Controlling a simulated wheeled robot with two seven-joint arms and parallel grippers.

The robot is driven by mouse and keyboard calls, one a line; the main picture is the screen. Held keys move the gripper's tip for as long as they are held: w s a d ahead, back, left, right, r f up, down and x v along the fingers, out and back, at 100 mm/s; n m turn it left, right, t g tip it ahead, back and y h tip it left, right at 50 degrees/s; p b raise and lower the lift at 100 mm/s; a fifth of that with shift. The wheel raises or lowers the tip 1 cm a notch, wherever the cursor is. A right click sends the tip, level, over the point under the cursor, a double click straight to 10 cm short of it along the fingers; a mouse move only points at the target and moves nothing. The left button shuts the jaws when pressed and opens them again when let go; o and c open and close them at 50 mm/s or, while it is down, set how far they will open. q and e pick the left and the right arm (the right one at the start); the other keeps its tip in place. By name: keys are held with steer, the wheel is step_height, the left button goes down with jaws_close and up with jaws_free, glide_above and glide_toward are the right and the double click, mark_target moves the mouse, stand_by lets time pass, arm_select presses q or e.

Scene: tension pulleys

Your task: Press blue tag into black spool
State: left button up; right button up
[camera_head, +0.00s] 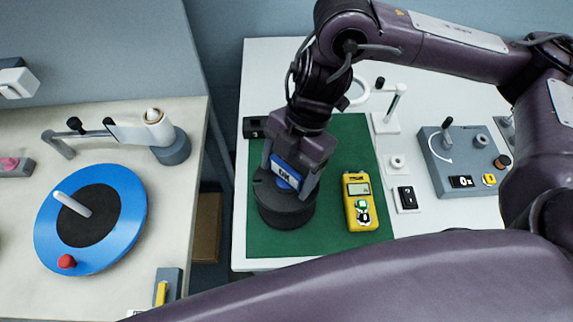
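My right gripper (287,185) points down over the black spool (285,212) on the green mat. The blue tag (285,174), with a white marked face, sits between its two fingers, which appear shut on it. The tag is upright just above or at the top of the spool. The fingers hide the spool's top, so I cannot tell whether the tag's lower edge is inside it. My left gripper is out of view.
The green mat (335,147) lies on a white table. A yellow meter (360,201) stands close right of the spool. A grey control box (452,152) is further right. A blue disc (125,205) lies on the left bench, across a gap.

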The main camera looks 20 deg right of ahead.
steer(key=o, duration=0.3)
steer(key=shift+w, duration=0.1)
steer(key=shift+r, duration=0.15)
steer(key=shift+p+v, duration=0.3)
steer(key=shift+v, duration=3.5)
